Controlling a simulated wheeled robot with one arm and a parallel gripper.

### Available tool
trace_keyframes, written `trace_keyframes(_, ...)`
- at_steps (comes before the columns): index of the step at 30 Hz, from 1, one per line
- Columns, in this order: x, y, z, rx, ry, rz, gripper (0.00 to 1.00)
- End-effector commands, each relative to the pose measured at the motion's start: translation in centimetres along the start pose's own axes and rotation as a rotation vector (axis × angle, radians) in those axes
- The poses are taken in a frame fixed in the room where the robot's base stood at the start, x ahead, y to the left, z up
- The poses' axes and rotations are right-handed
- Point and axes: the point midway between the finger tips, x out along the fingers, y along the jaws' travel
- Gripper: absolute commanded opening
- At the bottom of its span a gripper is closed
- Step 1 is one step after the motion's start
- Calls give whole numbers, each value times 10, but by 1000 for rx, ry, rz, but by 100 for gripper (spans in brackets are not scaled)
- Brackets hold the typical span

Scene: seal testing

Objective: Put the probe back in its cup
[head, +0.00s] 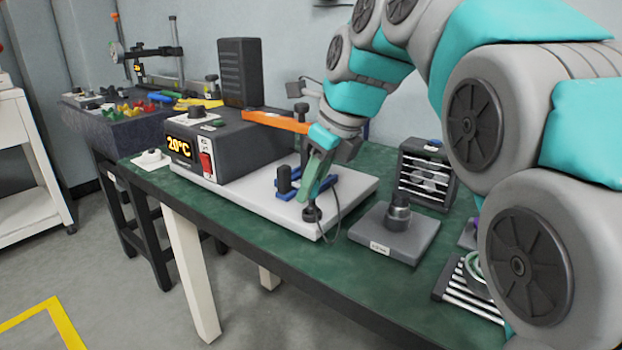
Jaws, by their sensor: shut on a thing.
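My gripper (313,188) points down over the front right part of the pale base plate (262,214). It is shut on a small dark piece (312,213), which looks like the probe; a thin dark cable curves beside it. The fingers hide most of it, and I cannot tell whether its lower end touches the plate. A dark round cup-like holder (398,214) stands on a grey labelled block (395,236), to the right of my gripper and apart from it. Its inside is not visible, so I cannot be sure that it is the cup.
A dark heater box (240,150) reading 20°C stands behind left, with an orange bar (275,121) near my wrist. A black post with blue parts (285,182) stands left of my gripper. A slatted dark rack (426,176) stands behind the grey block on the green table (270,248).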

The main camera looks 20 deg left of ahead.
Motion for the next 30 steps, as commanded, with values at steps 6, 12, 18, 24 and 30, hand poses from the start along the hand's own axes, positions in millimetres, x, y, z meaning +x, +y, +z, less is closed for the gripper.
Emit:
trace_keyframes(6, 0, 0, 0, 0, -1, 0, 0)
trace_keyframes(12, 0, 0, 0, 0, -1, 0, 0)
trace_keyframes(18, 3, 0, -1, -1, -1, -1, 0)
trace_keyframes(24, 6, 0, -2, -1, -1, -1, 0)
trace_keyframes(30, 9, 0, -4, -1, -1, -1, 0)
